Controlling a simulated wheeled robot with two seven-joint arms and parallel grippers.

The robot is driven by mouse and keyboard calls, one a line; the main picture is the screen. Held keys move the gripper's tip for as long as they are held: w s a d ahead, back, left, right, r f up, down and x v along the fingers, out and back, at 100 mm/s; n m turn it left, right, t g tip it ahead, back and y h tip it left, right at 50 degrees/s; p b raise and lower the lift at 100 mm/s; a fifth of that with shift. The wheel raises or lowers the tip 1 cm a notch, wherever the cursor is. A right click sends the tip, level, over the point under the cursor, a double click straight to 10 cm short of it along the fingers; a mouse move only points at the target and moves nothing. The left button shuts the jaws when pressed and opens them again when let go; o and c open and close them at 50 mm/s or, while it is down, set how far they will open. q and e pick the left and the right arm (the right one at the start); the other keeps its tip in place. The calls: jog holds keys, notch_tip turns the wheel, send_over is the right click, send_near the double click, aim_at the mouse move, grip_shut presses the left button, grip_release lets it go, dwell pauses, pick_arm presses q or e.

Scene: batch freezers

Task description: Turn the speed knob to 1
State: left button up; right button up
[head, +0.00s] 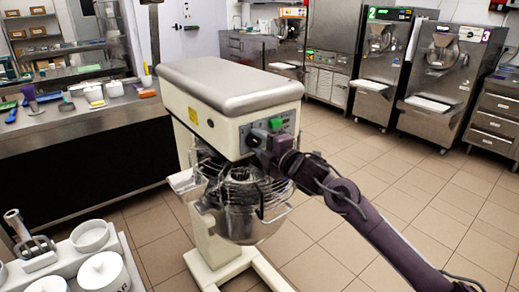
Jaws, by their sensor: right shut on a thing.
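A large cream floor mixer (215,120) with a grey metal top stands in the middle of the head view. Its control panel (283,119) with a green button (275,124) is on the side facing right. My right gripper (262,140) is at this panel, with its arm coming from the lower right. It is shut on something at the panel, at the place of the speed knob. The knob itself is hidden behind the gripper, so its setting cannot be read. My left gripper is not in view.
A wire guard (277,196) and steel bowl (240,222) sit just below my right gripper. White containers (90,236) stand on a surface at lower left. A counter with utensils (75,120) is at left. Batch freezers (445,75) stand at back right. Tiled floor (400,190) is clear at right.

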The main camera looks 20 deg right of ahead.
jog(key=shift+f+n, duration=0.1)
jog(key=shift+n, duration=0.3)
jog(key=o, duration=0.8)
jog(key=shift+s, duration=0.1)
jog(key=b+v, duration=0.2)
jog(key=v, duration=0.5)
jog(key=shift+s, duration=0.3)
jog(key=shift+d, duration=0.15)
